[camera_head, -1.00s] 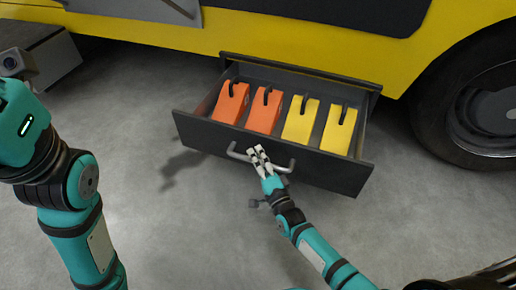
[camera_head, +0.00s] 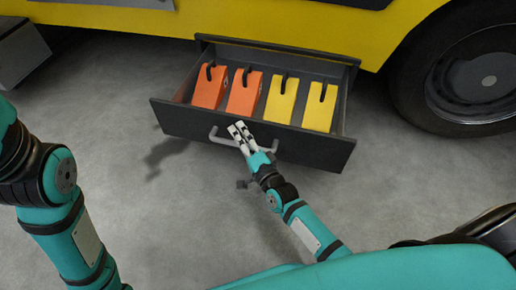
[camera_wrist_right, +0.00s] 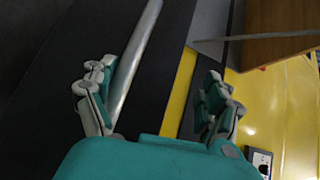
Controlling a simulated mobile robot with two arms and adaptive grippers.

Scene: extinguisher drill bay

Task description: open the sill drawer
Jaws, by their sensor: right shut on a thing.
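The sill drawer (camera_head: 185,122) is a dark grey box standing well out from the yellow vehicle's lower side. Two orange and two yellow chock-like blocks lie in it. Its grey bar handle (camera_head: 222,141) crosses the front panel. My right gripper (camera_head: 239,132) is shut on the handle near its middle, with the arm coming from the lower right. In the right wrist view the handle (camera_wrist_right: 135,65) runs as a pale bar beside the left finger. My left arm shows at the left edge of the head view, but its gripper is out of frame.
The yellow vehicle body (camera_head: 270,22) spans the top, with a large dark wheel (camera_head: 470,75) right of the drawer. A grey step-like box (camera_head: 20,52) is at upper left. The grey floor (camera_head: 190,220) before the drawer is clear.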

